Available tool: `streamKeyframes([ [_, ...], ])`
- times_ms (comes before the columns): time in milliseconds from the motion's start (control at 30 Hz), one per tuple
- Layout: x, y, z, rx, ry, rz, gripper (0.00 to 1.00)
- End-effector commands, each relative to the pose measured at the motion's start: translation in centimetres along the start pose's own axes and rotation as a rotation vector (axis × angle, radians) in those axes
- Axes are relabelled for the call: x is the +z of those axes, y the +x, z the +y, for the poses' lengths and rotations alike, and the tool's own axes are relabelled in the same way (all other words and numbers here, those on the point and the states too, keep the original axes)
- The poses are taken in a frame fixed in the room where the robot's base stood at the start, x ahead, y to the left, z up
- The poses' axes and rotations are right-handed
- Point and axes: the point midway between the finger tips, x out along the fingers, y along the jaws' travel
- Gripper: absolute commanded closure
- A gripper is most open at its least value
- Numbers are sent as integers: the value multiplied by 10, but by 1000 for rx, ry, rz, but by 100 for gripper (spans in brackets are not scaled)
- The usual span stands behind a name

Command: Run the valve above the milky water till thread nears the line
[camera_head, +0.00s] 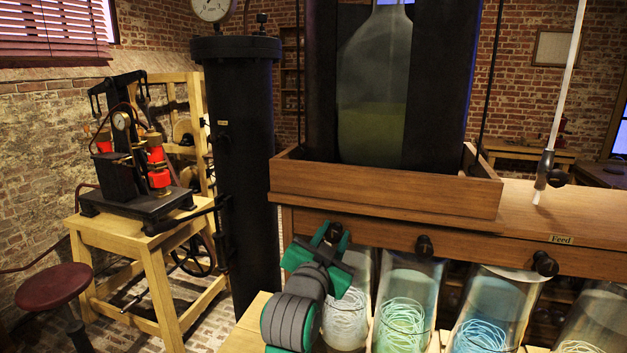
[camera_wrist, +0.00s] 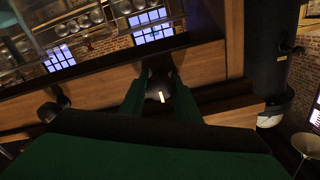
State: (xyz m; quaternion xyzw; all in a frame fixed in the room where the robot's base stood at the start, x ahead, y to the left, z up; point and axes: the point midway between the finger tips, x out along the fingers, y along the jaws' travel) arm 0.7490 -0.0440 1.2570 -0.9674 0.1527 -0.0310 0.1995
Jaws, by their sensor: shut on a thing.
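A row of glass jars stands under the wooden beam in the head view. The leftmost jar (camera_head: 357,272) has cloudy whitish water and a coil of pale thread (camera_head: 345,318) in its lower part. My gripper (camera_head: 334,232) is in front of the beam above this jar. In the wrist view my gripper (camera_wrist: 160,98) has its green fingers on both sides of a dark round valve knob (camera_wrist: 159,86) with a white mark, and is shut on it. My gripper and wrist cover the jar's left side. I cannot clearly make out a line on this jar.
Other dark valve knobs (camera_head: 424,245) sit along the beam to the right, above jars with green (camera_head: 402,318) and blue (camera_head: 480,335) coils. A "Feed" plate (camera_head: 562,239) is on the beam. A black column (camera_head: 243,170) stands left; a red stool (camera_head: 54,287) is farther left.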

Motion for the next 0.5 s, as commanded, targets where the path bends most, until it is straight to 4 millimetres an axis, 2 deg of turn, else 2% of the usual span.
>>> streamKeyframes([
  [33, 0, 0, 1, 1, 0, 0, 92],
  [67, 0, 0, 1, 1, 0, 0, 68],
  [167, 0, 0, 1, 1, -1, 1, 45],
  [500, 0, -3, 0, 0, -3, 1, 45],
])
